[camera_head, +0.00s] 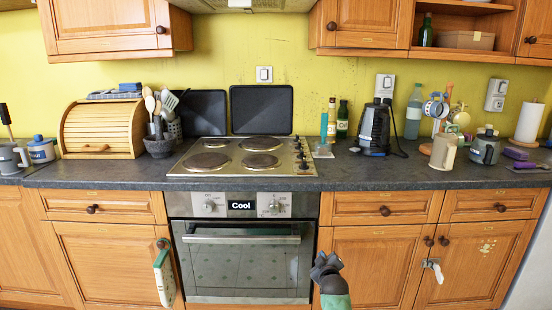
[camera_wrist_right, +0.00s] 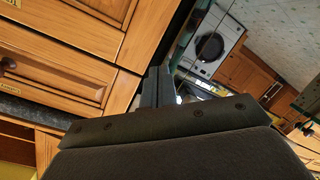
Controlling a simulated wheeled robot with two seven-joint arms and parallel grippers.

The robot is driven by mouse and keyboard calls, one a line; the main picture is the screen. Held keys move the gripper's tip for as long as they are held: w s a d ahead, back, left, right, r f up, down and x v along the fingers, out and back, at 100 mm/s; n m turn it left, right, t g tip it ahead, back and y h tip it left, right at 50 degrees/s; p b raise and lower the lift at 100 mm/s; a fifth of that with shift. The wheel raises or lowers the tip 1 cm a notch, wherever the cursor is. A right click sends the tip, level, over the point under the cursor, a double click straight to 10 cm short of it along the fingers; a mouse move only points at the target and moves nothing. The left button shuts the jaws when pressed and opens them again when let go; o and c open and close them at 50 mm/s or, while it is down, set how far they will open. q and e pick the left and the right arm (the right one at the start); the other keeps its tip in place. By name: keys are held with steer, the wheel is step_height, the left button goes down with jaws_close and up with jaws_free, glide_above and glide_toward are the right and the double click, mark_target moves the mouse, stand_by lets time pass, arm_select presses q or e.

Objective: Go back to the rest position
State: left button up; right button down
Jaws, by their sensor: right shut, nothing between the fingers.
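My right gripper (camera_head: 325,262) shows at the bottom of the head view, right of the oven door's lower right edge, with a green part of my arm below it. In the right wrist view its fingers (camera_wrist_right: 158,86) are together, with nothing between them. Orange wooden cabinet fronts lie beyond them. My left gripper is in neither view.
The oven (camera_head: 243,250) reads "Cool" and its door is closed. Below the dark counter (camera_head: 400,181), the cabinet doors (camera_head: 370,262) and drawers are shut. A green and white item (camera_head: 163,272) hangs by a left cabinet knob. A kettle (camera_head: 374,130) stands on the counter.

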steer(key=s+a+r+m+g+y+p, duration=0.1)
steer(key=s+r+m+g+p, duration=0.2)
steer(key=s, duration=0.7)
steer(key=s+a+r+m+g, duration=0.1)
steer(key=s+r+m+g, duration=0.25)
steer(key=s, duration=0.65)
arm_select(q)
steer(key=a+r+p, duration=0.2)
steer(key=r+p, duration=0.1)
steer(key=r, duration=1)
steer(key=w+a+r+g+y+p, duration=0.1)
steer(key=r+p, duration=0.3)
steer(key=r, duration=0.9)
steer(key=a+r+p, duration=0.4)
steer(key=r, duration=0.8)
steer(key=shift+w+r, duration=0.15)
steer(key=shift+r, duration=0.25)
arm_select(e)
steer(key=s+f+g, duration=0.2)
steer(key=s+g, duration=0.1)
steer(key=s, duration=1.8)
steer(key=s+a+f+g, duration=0.1)
steer(key=s+g, duration=0.3)
steer(key=s, duration=1.7)
steer(key=shift+f+y, duration=0.3)
steer(key=shift+f, duration=0.55)
